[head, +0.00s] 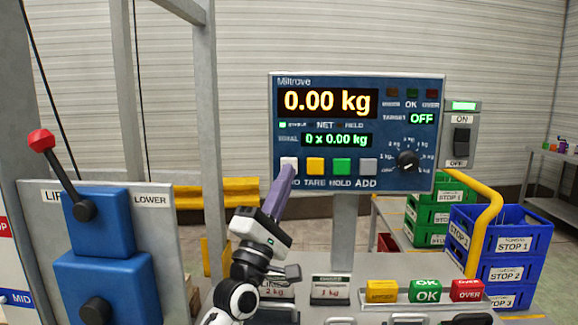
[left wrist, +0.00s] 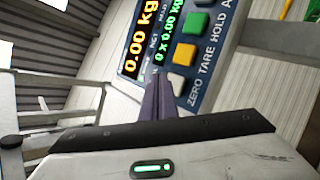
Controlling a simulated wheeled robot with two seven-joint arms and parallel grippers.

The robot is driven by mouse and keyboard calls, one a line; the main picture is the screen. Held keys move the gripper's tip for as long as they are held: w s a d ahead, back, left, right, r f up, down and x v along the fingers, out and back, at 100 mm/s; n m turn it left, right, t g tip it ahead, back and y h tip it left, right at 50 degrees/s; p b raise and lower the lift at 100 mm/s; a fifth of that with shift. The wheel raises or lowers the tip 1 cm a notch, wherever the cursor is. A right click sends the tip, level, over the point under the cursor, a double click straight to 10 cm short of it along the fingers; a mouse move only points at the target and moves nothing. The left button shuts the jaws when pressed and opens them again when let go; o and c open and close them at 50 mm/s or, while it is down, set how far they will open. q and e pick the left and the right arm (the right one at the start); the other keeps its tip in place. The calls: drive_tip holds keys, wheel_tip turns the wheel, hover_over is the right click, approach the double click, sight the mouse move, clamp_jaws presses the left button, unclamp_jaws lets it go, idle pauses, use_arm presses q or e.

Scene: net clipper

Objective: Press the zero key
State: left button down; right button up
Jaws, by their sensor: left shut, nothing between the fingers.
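The zero key (head: 289,163) is the pale white key at the left end of the key row on the blue scale panel (head: 300,230), whose upper display reads 0.00 kg. In the left wrist view the zero key (left wrist: 179,84) shows beside the fingertips, partly covered by them. My left gripper (head: 287,172) is shut and empty, its purple fingers pointing up at the panel just below and over the key's lower edge. I cannot tell whether the tips touch the key. The fingers also cover part of the ZERO label in the head view. My right gripper is not in view.
Yellow tare (head: 315,166), green hold (head: 341,166) and grey add (head: 367,166) keys sit to the right. A dial (head: 407,160) is farther right. A blue lever box (head: 100,225) stands at left. Blue crates (head: 515,240) stand at right.

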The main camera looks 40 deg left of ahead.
use_arm(q)
drive_tip(key=s+d, duration=0.1)
drive_tip(key=s, duration=0.1)
drive_tip(key=s+d+p, duration=0.1)
drive_tip(key=shift+s, duration=0.35)
idle(0.8)
